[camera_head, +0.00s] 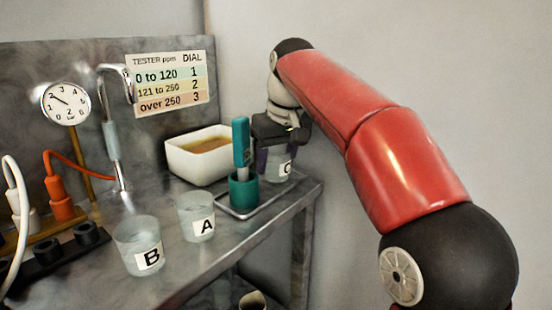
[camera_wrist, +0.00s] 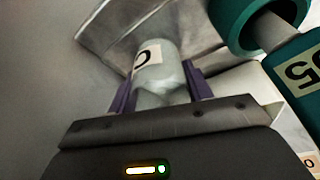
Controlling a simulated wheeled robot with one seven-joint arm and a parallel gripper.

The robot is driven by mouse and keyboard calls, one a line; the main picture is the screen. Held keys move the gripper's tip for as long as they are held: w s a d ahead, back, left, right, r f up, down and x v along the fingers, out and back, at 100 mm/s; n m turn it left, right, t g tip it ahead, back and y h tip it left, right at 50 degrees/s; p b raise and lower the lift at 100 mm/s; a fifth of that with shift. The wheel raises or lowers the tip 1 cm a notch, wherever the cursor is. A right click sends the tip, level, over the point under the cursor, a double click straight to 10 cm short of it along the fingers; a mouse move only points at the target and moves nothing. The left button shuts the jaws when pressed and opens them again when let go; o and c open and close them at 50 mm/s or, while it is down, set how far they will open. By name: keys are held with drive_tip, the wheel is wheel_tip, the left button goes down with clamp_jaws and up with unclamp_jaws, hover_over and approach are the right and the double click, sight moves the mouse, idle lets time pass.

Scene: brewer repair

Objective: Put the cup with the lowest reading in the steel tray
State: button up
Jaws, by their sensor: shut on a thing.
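My gripper (camera_head: 277,150) is shut on clear cup C (camera_head: 277,168), at the right end of the bench. In the wrist view, cup C (camera_wrist: 158,66) sits between my purple fingers, its label facing up in the picture. A shallow steel tray (camera_head: 241,215) lies below and beside the cup; I cannot tell whether the cup touches it. Clear cup A (camera_head: 196,218) and clear cup B (camera_head: 138,247) stand on the bench to the left. A teal tester (camera_head: 241,142) stands in a teal holder (camera_head: 243,190) close by cup C; part of its number shows in the wrist view.
A white basin (camera_head: 197,165) of brownish liquid stands behind the holder. A chrome tap (camera_head: 113,140), a dial gauge (camera_head: 66,103) and orange and white plugs are at left. A ppm chart (camera_head: 170,83) hangs on the back panel. The bench's right edge is close to cup C.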

sight(282, 179)
drive_tip(key=shift+f, duration=0.45)
drive_tip(key=o, duration=1.2)
drive_tip(key=shift+c, duration=0.2)
drive_tip(key=v, duration=0.7)
drive_tip(key=shift+r, duration=0.2)
drive_tip(key=s+d+f+m+t, duration=0.1)
drive_tip(key=s+d+f+m, duration=0.1)
drive_tip(key=s+d+f, duration=0.3)
drive_tip(key=s+d+f+m+h, duration=0.1)
drive_tip(key=s+d+f, duration=0.4)
drive_tip(key=s+f, duration=0.6)
drive_tip(key=s+d+f+m+t, duration=0.1)
drive_tip(key=s+d+f, duration=0.3)
drive_tip(key=s+f, duration=0.4)
drive_tip(key=shift+s+d+f+m+t+h, duration=0.35)
drive_tip(key=shift+s+m, duration=0.25)
drive_tip(key=shift+m, duration=0.3)
